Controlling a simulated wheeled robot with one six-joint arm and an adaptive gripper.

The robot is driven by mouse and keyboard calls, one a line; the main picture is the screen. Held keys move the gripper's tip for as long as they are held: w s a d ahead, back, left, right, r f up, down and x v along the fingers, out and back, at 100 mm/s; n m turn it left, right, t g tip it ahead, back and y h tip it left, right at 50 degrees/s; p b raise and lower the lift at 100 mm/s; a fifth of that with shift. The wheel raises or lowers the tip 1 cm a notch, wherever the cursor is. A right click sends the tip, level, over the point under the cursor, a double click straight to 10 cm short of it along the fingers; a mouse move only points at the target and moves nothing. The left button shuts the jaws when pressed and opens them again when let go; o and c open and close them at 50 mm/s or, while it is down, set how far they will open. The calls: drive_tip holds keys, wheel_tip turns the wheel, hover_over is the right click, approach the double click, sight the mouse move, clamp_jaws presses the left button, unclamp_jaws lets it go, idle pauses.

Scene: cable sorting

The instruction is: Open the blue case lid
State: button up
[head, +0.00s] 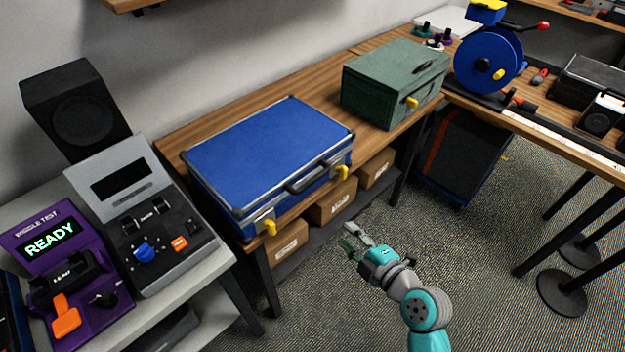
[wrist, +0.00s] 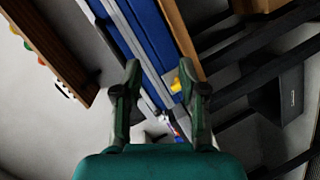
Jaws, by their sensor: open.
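The blue case (head: 262,142) lies flat on the wooden bench with its lid shut. Its front side faces me and carries a dark handle (head: 315,178). A yellow latch sits at the front right (head: 342,173) and another at the front left (head: 267,227). My gripper (head: 352,239) is open and empty, in front of the bench and apart from the case. In the wrist view, the blue case (wrist: 152,30) runs up beyond my gripper (wrist: 160,82), and one yellow latch (wrist: 177,84) shows between the fingers, near the right one.
A green case (head: 385,85) stands on the bench right of the blue case. Cardboard boxes (head: 336,201) sit on a shelf below. A purple tester (head: 60,265) and a grey console (head: 150,215) stand at left. Open carpet (head: 470,270) lies right of my arm.

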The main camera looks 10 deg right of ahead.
sight(312, 178)
drive_tip(key=w+r+n+y, duration=0.3)
drive_tip(key=w+r+n, duration=0.3)
drive_tip(key=r+n, duration=0.1)
drive_tip(key=shift+g, duration=0.4)
drive_tip(key=x, duration=1.1)
drive_tip(key=shift+a+r, duration=0.15)
drive_tip(key=shift+a, duration=0.1)
clamp_jaws()
